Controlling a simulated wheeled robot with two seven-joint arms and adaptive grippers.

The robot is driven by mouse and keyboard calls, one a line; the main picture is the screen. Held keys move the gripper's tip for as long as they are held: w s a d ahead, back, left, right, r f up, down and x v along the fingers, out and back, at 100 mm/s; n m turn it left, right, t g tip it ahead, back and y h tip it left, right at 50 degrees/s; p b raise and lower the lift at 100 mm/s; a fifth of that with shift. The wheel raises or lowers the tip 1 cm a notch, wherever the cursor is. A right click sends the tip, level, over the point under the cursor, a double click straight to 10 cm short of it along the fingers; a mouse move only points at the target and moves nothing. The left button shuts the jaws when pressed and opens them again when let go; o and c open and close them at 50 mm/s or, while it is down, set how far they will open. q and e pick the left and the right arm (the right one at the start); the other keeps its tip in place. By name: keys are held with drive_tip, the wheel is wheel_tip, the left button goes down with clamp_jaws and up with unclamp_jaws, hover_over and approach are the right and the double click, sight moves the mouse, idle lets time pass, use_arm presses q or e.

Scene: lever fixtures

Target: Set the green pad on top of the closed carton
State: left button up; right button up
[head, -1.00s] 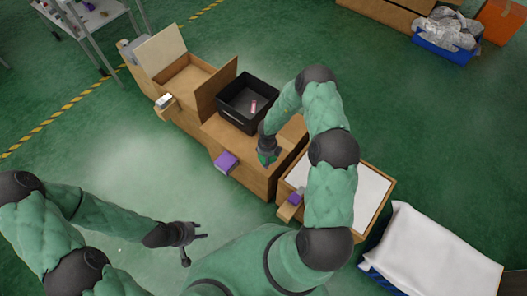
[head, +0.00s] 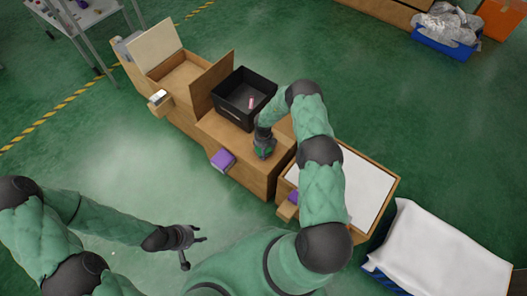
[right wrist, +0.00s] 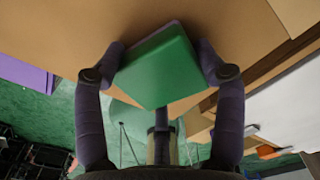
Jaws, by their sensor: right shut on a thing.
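The green pad (right wrist: 160,68) is gripped between the two fingers of my right gripper (right wrist: 160,72) in the right wrist view. In the head view my right gripper (head: 264,153) is over the brown top of the closed carton (head: 230,140), with only a little green showing at its tip. The carton's brown surface (right wrist: 90,25) fills the upper part of the wrist view beyond the pad. I cannot tell whether the pad touches it. My left gripper (head: 192,245) is open and empty, low over the green floor.
A black bin (head: 232,108) with a pink item stands behind the gripper, beside an upright brown panel (head: 210,85). A purple block (head: 222,160) juts from the carton's front. Left is an open box with a cream lid (head: 155,50); right is a white-topped box (head: 365,190).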

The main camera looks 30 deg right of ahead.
drive_tip(key=shift+f, duration=0.1)
drive_tip(key=o, duration=1.3)
